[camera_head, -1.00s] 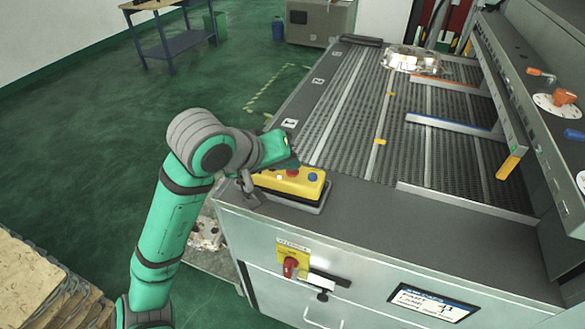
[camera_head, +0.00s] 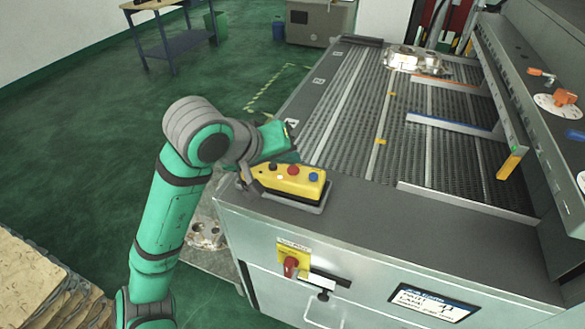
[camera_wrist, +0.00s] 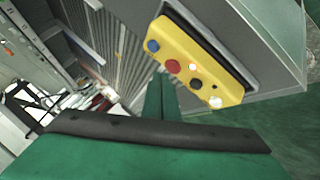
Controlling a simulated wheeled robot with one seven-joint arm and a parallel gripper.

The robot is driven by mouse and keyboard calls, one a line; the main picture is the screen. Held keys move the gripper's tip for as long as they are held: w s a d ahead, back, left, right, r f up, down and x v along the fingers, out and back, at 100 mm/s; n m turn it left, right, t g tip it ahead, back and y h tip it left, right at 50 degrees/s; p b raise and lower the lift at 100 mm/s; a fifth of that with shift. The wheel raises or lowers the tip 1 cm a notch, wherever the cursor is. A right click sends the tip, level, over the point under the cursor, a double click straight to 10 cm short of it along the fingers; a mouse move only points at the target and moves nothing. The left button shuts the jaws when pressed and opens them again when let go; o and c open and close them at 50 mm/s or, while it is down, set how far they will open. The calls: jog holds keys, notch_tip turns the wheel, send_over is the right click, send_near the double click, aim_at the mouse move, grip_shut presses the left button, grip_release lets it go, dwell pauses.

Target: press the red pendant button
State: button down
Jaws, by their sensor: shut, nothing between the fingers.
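The yellow pendant (camera_head: 290,182) lies on the near left corner of the grey machine top. Its red button (camera_head: 293,169) sits between a blue button (camera_head: 313,176) and a black one (camera_head: 273,166). In the wrist view the red button (camera_wrist: 172,66) is fully visible, with blue, white and black buttons along the same yellow face. My gripper (camera_head: 292,156) is shut and empty, just behind the pendant in the head view and seemingly above it. In the wrist view its closed fingers (camera_wrist: 160,82) end just below the red button in the picture; the gap in depth is unclear.
A slatted machine bed (camera_head: 350,130) stretches behind the pendant, with a metal casting (camera_head: 413,60) at its far end. A control panel (camera_head: 545,100) rises at right. A red and yellow switch (camera_head: 291,264) is on the front face.

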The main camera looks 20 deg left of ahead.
aim_at(289, 173)
jog(key=shift+r, duration=0.1)
jog(key=shift+r, duration=2.4)
